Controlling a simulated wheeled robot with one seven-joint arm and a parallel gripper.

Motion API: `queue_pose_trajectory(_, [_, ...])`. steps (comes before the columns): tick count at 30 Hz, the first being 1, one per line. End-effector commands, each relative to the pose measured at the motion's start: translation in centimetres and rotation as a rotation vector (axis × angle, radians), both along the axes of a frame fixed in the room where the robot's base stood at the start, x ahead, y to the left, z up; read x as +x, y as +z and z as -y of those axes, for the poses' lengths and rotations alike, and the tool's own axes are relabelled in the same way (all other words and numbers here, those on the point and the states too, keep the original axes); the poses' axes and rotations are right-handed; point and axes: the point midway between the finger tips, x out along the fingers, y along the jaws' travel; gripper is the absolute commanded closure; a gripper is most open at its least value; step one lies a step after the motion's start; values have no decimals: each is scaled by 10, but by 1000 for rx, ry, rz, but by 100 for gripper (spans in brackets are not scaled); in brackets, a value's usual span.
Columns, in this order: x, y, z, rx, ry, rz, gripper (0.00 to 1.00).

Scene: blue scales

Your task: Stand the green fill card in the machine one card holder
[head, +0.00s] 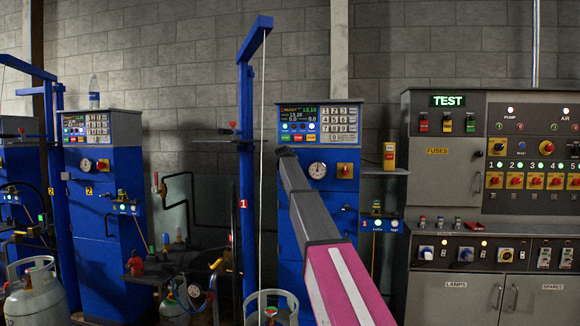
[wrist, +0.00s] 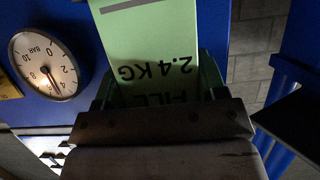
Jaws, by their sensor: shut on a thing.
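The light green fill card (wrist: 160,45) shows in the wrist view with "FILL 2.4 KG" printed upside down. The card is in front of the blue face of machine one, right of the round BAR gauge (wrist: 45,65). In the head view, machine one (head: 335,225) stands behind my arm, and the gripper and card cannot be made out. I cannot make out the card holder in either view.
Machine one's keypad panel (head: 315,124) and gauge (head: 317,170) are close to my arm's far end. A blue post (head: 246,180) with a hanging cord stands left of it.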

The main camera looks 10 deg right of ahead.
Motion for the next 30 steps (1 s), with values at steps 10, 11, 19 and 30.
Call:
queue_pose_trajectory(10, [0,-1,0,0,0,0,61])
queue_pose_trajectory(11, [0,-1,0,0,0,0,61])
queue_pose_trajectory(19, [0,-4,0,0,0,0,61])
queue_pose_trajectory(30, [0,-11,0,0,0,0,61])
